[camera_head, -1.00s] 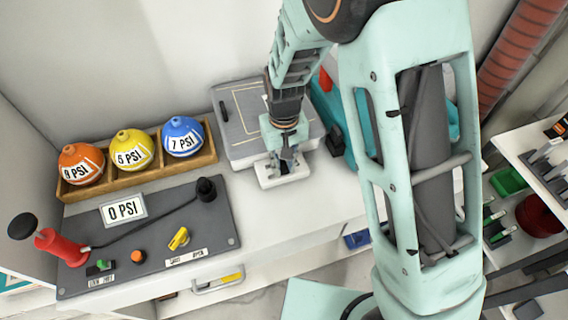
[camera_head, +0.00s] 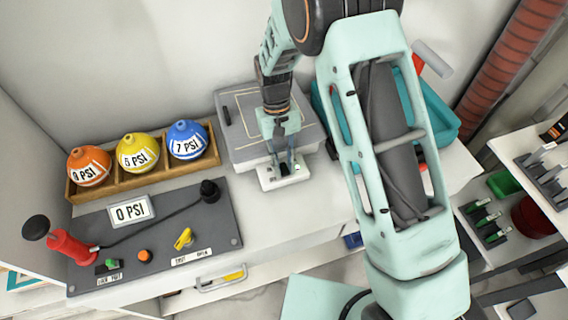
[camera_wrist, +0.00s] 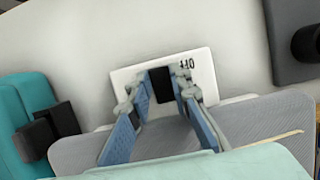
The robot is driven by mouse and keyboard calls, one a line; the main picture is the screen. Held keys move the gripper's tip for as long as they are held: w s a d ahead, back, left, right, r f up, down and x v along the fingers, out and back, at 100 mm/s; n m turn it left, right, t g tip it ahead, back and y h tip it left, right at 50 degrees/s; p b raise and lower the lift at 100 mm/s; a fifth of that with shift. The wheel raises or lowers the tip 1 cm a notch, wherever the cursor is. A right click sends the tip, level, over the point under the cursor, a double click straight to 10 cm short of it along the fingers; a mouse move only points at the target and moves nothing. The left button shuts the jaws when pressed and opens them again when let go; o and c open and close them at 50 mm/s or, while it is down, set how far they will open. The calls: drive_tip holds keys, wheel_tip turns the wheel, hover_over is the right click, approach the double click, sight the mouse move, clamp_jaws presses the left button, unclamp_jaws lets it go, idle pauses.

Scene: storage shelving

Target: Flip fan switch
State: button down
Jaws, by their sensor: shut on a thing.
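The fan switch is a white plate (camera_head: 266,179) with a black rocker, at the front edge of the grey box (camera_head: 240,128) on the counter. In the wrist view the plate (camera_wrist: 203,64) bears small marks by its right edge, and the black rocker (camera_wrist: 161,85) shows in its middle. My gripper (camera_head: 283,167) points down at the plate. In the wrist view my gripper's (camera_wrist: 160,95) two blue fingers stand on either side of the rocker, shut on it. The exact contact is hard to see.
Left of the switch lies a dark panel (camera_head: 215,225) with a red pump (camera_head: 72,247) and yellow lever (camera_head: 184,239). Behind it, a wooden rack (camera_head: 124,180) holds three labelled balls. A teal bin (camera_head: 440,125) stands to the right. Bare counter lies around the plate's front.

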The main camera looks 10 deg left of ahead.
drive_tip(key=c, duration=1.8)
unclamp_jaws()
drive_tip(key=shift+o, duration=0.2)
drive_tip(key=v, duration=1.2)
drive_tip(key=shift+r, duration=0.1)
